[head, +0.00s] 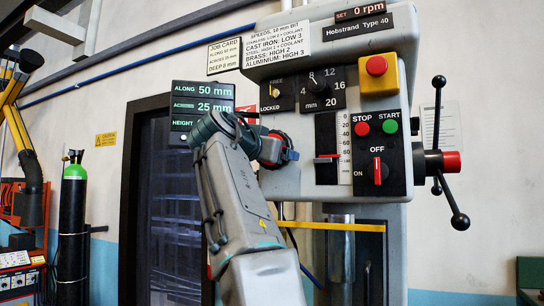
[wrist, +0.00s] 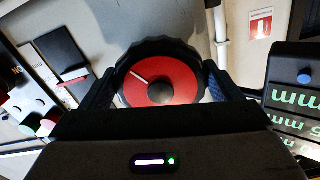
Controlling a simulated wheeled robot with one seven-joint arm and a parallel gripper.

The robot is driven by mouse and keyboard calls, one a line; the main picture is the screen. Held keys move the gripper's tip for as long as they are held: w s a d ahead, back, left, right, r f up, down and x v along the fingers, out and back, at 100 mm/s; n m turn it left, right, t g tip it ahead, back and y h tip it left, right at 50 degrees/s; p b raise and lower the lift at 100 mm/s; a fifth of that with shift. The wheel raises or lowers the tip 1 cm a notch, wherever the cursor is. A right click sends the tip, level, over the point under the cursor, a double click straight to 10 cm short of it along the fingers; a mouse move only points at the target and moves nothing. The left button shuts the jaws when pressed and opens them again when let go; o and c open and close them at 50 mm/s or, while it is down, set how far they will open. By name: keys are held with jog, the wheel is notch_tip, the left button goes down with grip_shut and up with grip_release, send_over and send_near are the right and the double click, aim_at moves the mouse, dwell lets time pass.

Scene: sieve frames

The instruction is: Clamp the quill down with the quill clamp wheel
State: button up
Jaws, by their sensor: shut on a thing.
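The quill clamp wheel (wrist: 160,82) has a red face, a white line pointing to the upper left, a grey hub and a dark knurled rim. My gripper (wrist: 160,90) is shut on the rim, one finger on each side. In the head view my gripper (head: 277,150) is against the left side of the machine head, and my arm and gripper hide most of the wheel. The quill (head: 341,245) appears as a silver cylinder under the head. A small indicator panel (head: 278,90) above my gripper reads LOCKED at its bottom; its upper word is unclear.
The stop and start panel (head: 378,155) and depth scale (head: 344,150) lie right of my gripper. A green readout (head: 203,105) is close on the left. A yellow emergency stop (head: 378,75) sits above.

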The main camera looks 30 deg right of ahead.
jog(key=m, duration=0.6)
jog(key=shift+w+a+b, duration=0.1)
jog(key=shift+w+b, duration=0.05)
jog(key=shift+b, duration=0.15)
jog(key=shift+m, duration=0.3)
jog(key=o, duration=0.8)
jog(key=shift+o, duration=0.2)
jog(key=b+v, duration=0.3)
jog(key=v, duration=1.1)
jog(key=shift+w, duration=0.1)
